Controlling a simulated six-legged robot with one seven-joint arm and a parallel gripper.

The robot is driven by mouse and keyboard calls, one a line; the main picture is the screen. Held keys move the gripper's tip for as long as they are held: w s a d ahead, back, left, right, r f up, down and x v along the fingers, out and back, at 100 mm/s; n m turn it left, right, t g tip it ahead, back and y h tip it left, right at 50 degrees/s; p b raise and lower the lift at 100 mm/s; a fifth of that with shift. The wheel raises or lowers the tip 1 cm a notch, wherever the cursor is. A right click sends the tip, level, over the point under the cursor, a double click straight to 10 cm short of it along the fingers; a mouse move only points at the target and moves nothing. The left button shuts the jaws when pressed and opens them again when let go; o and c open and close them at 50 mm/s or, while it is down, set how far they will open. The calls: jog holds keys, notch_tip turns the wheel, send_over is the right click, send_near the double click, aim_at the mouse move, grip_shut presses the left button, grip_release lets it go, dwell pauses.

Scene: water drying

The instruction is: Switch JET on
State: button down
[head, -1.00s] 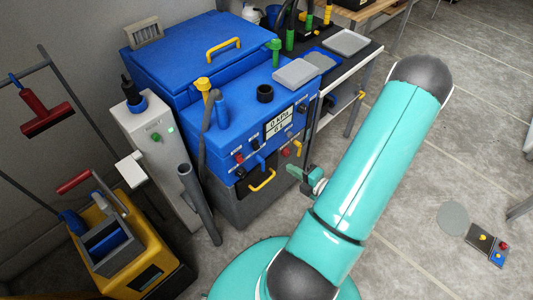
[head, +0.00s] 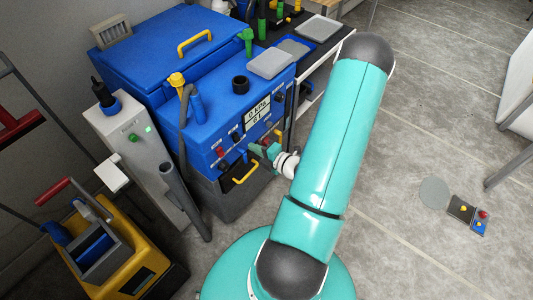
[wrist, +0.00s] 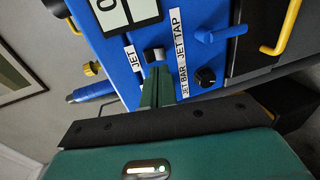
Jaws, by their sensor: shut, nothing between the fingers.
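The blue machine (head: 150,60) stands left of my arm, its front panel facing me with a pressure display (head: 257,112). In the wrist view the panel appears turned sideways, with a JET label (wrist: 129,60) beside a small dark switch (wrist: 153,54). My gripper (head: 260,150) is at the panel, below the display. In the wrist view its green fingers (wrist: 157,76) are shut and empty, with the tips right at the dark switch. I cannot tell whether they touch it. The switch's position is not clear.
Near the fingers are a black JET BAR knob (wrist: 205,77), a blue JET TAP lever (wrist: 222,33) and a yellow handle (wrist: 284,25). A grey cabinet (head: 135,150) and a yellow mop bucket (head: 125,255) stand left. The floor to the right is mostly clear.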

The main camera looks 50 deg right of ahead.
aim_at(238, 140)
jog(key=x, duration=0.5)
jog(key=shift+w, duration=0.1)
jog(key=shift+f, duration=0.15)
jog(key=shift+w+f+t, duration=0.25)
jog(key=shift+w+t, duration=0.05)
jog(key=shift+t, duration=0.3)
jog(key=shift+r, duration=0.2)
jog(key=shift+s+f, duration=0.1)
jog(key=shift+s, duration=0.1)
jog(key=s+f, duration=0.2)
jog(key=s, duration=1.1)
jog(key=shift+s+d+f, duration=0.25)
jog(key=shift+s+f, duration=0.05)
jog(key=shift+s, duration=0.05)
